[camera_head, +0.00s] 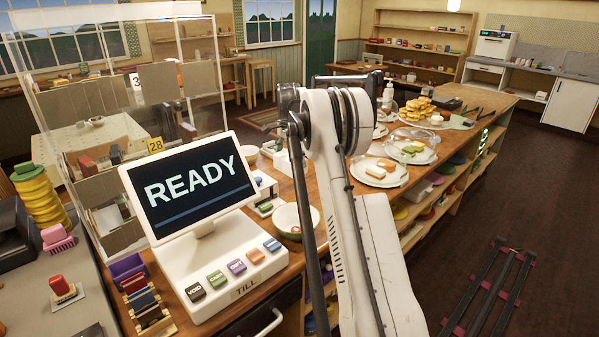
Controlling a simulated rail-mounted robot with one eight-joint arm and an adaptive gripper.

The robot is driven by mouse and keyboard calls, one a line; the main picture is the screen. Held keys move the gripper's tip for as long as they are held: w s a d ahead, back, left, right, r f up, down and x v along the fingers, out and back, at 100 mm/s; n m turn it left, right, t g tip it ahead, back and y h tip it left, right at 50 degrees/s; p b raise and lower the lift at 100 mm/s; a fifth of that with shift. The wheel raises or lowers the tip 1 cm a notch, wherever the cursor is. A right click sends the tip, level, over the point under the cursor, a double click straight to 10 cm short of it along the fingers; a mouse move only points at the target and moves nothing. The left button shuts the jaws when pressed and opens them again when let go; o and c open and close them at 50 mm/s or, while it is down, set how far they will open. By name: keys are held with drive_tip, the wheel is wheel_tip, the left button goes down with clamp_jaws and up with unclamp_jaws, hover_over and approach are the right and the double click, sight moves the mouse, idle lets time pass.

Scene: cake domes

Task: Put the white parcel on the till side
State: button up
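The white till (222,265) stands on the wooden counter, left of centre, with its screen (190,187) reading READY and a row of coloured keys in front. I cannot pick out a white parcel with certainty. Small white items (264,186) lie just right of the screen, too small to identify. My arm rises through the middle of the view and hides part of the counter behind it. My gripper cannot be made out, so its state and anything in it are not shown.
A clear upright screen (110,90) stands behind the till. A pale bowl (296,219) sits right of the till. Plates of cakes (379,172) line the counter beyond my arm. Coloured holders (128,268) stand left of the till. Dark rails (490,295) lie on the floor at right.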

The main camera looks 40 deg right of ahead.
drive_tip(key=d+f, duration=0.2)
drive_tip(key=d, duration=0.1)
drive_tip(key=d+f, duration=0.1)
drive_tip(key=d, duration=0.1)
drive_tip(key=shift+f+p, duration=0.1)
drive_tip(key=shift+p, duration=0.2)
drive_tip(key=shift+f, duration=1.95)
drive_tip(key=shift+f, duration=0.1)
drive_tip(key=o, duration=1)
drive_tip(key=shift+o, duration=0.4)
